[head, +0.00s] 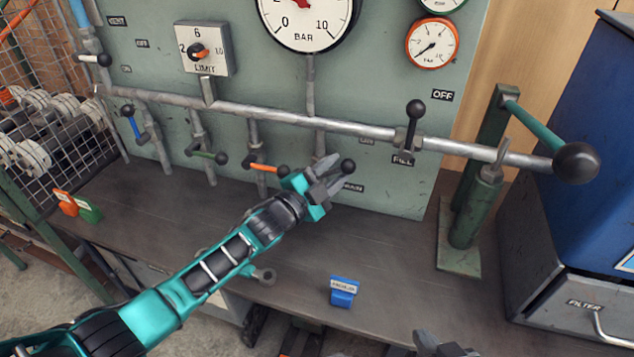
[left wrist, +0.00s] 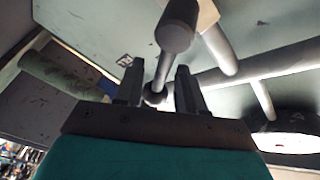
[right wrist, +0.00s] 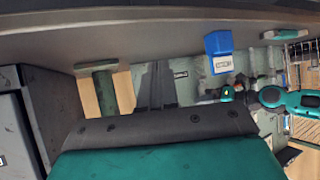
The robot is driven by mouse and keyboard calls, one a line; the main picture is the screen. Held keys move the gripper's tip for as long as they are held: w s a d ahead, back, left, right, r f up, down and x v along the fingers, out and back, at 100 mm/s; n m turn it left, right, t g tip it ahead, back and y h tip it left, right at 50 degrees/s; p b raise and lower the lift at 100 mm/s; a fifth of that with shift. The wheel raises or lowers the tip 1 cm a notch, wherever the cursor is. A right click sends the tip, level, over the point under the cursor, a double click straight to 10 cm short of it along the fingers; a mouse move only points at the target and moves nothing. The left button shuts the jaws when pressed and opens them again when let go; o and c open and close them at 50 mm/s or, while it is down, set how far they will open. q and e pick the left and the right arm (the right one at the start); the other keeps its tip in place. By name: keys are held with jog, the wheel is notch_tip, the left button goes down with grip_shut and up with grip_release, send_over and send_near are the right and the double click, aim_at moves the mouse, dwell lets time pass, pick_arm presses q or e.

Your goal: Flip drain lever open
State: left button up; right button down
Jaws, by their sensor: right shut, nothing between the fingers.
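A lever with a black ball knob (head: 347,166) sits low on the panel's pipework, right at my left gripper (head: 328,180). I take it for the drain lever; the small label below it (head: 352,187) is hard to read. In the left wrist view the lever's dark knob (left wrist: 175,32) and thin rod show, with the rod running between the open fingers of my left gripper (left wrist: 160,85). I cannot tell if a finger touches it. My right gripper (head: 440,346) is at the bottom edge of the head view; its fingers (right wrist: 156,85) are together and empty.
The FILL lever (head: 415,110) stands upright on the long pipe (head: 260,115). Orange (head: 268,168), green (head: 205,154) and blue (head: 135,128) handles hang to the left. A blue tag block (head: 342,292) sits on the bench (head: 390,260). A green hand pump (head: 465,215) stands at right.

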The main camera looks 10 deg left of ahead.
pick_arm(q)
jog(key=p+v, duration=0.2)
jog(key=v, duration=1)
jog(key=shift+s, duration=0.15)
pick_arm(e)
jog(key=shift+s+d+r, duration=0.25)
jog(key=shift+s+d, duration=0.05)
jog(key=shift+d, duration=0.3)
pick_arm(q)
jog(key=shift+a, duration=0.1)
